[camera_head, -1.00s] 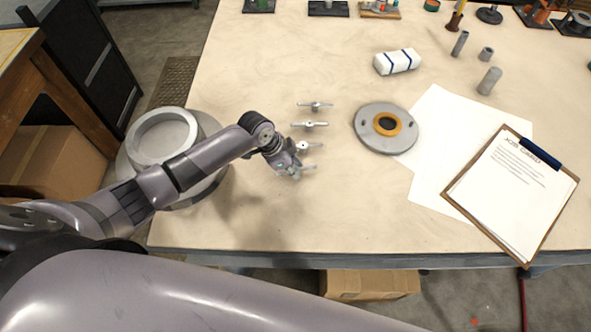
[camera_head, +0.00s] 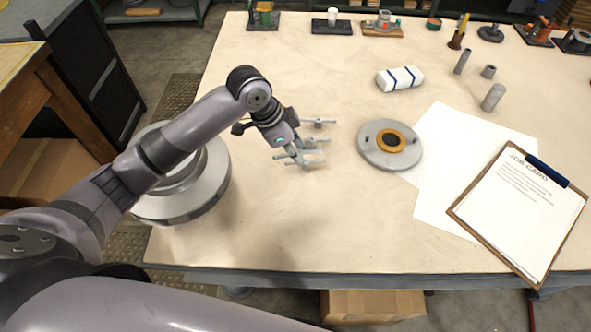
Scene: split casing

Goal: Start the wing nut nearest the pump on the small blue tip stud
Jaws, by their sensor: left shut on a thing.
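Small grey wing nuts lie in a column on the table. The far one (camera_head: 319,122) shows clearly just beyond my left gripper; others are partly hidden by the gripper. My left gripper (camera_head: 300,156) is shut on what looks like a wing nut (camera_head: 314,163), its wing showing at the fingertips. The height of the gripper above the table is hard to tell. A large round grey casing (camera_head: 210,187), probably the pump, stands left, partly behind my left arm. I cannot make out a blue tip stud. My right gripper is not in view.
A grey disc (camera_head: 366,152) with an orange ring lies right of the gripper. Paper sheets (camera_head: 432,190), a clipboard (camera_head: 500,225) and a white striped bundle (camera_head: 400,78) lie farther right. The table front is clear.

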